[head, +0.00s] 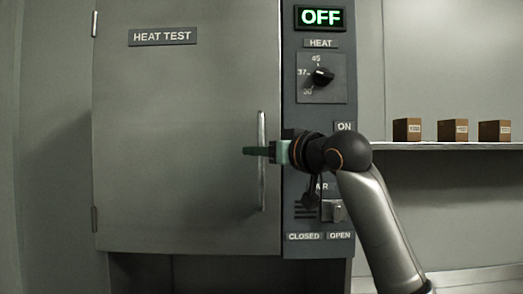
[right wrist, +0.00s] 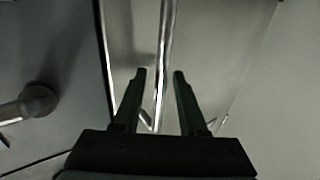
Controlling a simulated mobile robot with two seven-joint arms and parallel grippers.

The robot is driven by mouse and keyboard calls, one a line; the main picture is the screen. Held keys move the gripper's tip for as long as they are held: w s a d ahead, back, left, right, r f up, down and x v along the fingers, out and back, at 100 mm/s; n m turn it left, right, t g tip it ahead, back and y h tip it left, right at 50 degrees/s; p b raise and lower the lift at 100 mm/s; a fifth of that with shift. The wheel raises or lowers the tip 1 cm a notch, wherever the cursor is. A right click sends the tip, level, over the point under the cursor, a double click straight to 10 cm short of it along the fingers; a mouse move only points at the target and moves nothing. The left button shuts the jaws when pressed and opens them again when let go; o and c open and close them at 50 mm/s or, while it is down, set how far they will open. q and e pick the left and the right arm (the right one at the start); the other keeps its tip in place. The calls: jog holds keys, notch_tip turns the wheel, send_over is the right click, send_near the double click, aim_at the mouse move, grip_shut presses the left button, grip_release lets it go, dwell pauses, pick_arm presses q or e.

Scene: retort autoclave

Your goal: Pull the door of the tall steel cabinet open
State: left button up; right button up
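The tall steel cabinet's door (head: 190,130), labelled HEAT TEST, is a flat grey panel that looks shut. Its vertical bar handle (head: 262,187) is near its right edge. My right gripper (head: 247,151) comes in from the right at the handle's middle height, and its fingers cross in front of the bar. In the right wrist view, the handle (right wrist: 167,30) runs between the two dark fingers of my right gripper (right wrist: 159,73). They stand apart, with a gap visible on each side of the bar. My left gripper is not in view.
Right of the door is a control panel (head: 293,80) with a lit OFF display (head: 320,18), a heat knob (head: 323,77) and a lower switch (head: 334,210), partly behind my right arm. A shelf (head: 430,146) at right carries brown boxes (head: 407,130). Hinges (head: 95,220) are on the door's left edge.

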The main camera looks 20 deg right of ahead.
grip_shut()
dwell(1.2)
